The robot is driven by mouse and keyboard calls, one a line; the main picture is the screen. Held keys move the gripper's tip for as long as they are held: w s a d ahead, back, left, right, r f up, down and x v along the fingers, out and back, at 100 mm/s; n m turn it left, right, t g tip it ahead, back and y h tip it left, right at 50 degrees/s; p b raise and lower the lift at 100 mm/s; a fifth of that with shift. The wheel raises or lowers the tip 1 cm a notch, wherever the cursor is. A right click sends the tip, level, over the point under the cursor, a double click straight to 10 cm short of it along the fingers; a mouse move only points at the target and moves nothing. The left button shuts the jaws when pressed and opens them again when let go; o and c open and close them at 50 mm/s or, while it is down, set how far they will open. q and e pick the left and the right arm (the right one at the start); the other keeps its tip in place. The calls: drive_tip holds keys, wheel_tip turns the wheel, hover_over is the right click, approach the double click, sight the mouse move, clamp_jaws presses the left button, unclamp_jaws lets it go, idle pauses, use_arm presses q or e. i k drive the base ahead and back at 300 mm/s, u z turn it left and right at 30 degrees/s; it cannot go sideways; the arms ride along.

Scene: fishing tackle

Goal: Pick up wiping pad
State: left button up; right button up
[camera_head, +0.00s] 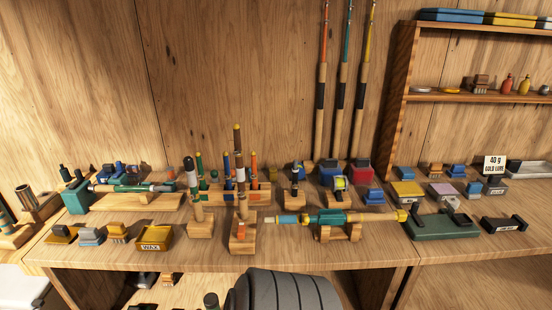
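I cannot tell for sure which item is the wiping pad. On the right of the bench, a flat yellow pad (407,189) and a flat lilac pad (441,189) each lie on top of a low dark tray. Neither of my grippers is in view.
Rod handles on wooden stands (243,232) fill the middle of the bench (290,256). A yellow wax box (155,237) stands at the front left. A dark green tray (443,225) lies at the right. Three tall rods lean at the back. The front strip is mostly clear.

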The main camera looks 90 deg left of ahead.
sight(91, 237)
drive_tip(key=i, duration=1.3)
drive_tip(key=u, duration=5.35)
drive_tip(key=i, duration=0.9)
